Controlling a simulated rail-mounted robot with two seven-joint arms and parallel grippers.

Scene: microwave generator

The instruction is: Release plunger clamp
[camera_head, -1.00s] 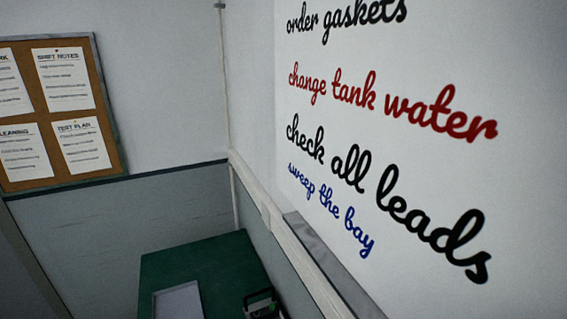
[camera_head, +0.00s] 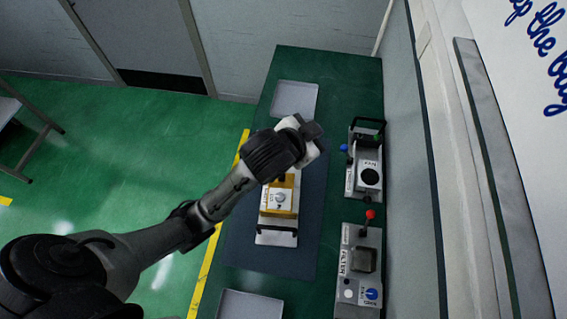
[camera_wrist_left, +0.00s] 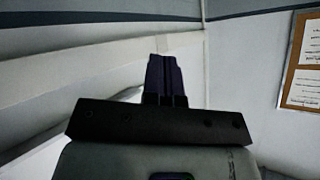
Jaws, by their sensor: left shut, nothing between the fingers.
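My left arm comes in from the left in the head view, and its gripper (camera_head: 311,131) is above the green bench, partly over a yellow and white unit with a round knob (camera_head: 280,198). In the left wrist view the two dark fingers (camera_wrist_left: 166,78) are together, with nothing between them. A grey unit (camera_head: 367,165) with a black handle, a blue ball knob and a black round part stands to the right, apart from the gripper. Nearer is a grey unit marked FILTER (camera_head: 360,265), with a red-tipped lever and a blue button. I cannot tell which part is the plunger clamp.
The yellow and white unit sits on a dark mat (camera_head: 245,255). A pale tray (camera_head: 295,98) lies at the bench's far end and another (camera_head: 250,304) at its near end. The wall and a ledge (camera_head: 480,150) bound the bench on the right.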

